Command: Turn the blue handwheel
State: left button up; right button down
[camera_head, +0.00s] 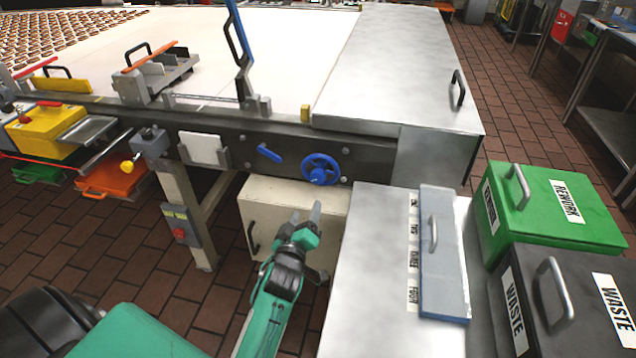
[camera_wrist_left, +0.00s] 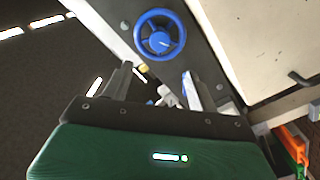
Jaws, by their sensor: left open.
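The blue handwheel (camera_head: 320,169) is mounted on the dark side rail of the conveyor, just right of a blue lever (camera_head: 270,153). It also shows in the left wrist view (camera_wrist_left: 160,35), ahead of the fingers, with its rim, spokes and hub clear. My left gripper (camera_head: 305,214) is open and empty, below and slightly left of the handwheel in the head view, apart from it. In the left wrist view its two fingers (camera_wrist_left: 158,88) are spread, with the handwheel beyond them. My right gripper is not in view.
A cream cabinet (camera_head: 285,205) stands under the rail behind my left gripper. A steel counter (camera_head: 375,290) with a blue-edged board (camera_head: 445,270) is to the right. Green rework (camera_head: 560,205) and black waste (camera_head: 575,295) bins stand farther right. Tiled floor is open at left.

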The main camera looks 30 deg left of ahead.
aim_at(317, 179)
pick_arm(q)
jog(key=x, duration=1.2)
jog(key=shift+w, duration=0.3)
jog(key=shift+c, duration=0.2)
jog(key=c, duration=0.9)
